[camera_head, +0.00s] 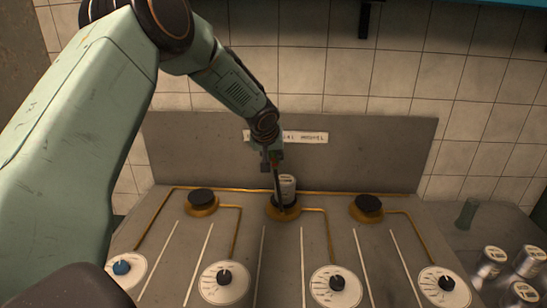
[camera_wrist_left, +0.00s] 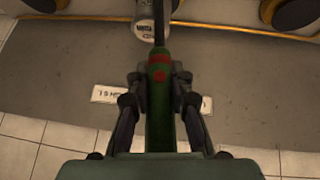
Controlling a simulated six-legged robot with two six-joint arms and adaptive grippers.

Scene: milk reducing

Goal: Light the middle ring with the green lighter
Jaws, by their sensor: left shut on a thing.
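My left gripper (camera_head: 272,158) is above the middle ring (camera_head: 283,213), a brass burner with a dark top. In the left wrist view, my left gripper (camera_wrist_left: 160,108) is shut on the green lighter (camera_wrist_left: 161,130), which has red parts and a long dark nozzle. In the head view the thin nozzle of the lighter (camera_head: 277,180) points down, its tip by the middle ring; I cannot tell if it touches. A pale can (camera_head: 288,184) stands at the middle ring, partly behind the nozzle. No flame shows. My right gripper is not in view.
Left burner (camera_head: 201,202) and right burner (camera_head: 367,208) flank the middle one. Several dials (camera_head: 335,285) line the front of the grey stove. A label (camera_head: 295,137) is on the backsplash. Metal cans (camera_head: 490,262) and a green cup (camera_head: 467,214) stand at the right.

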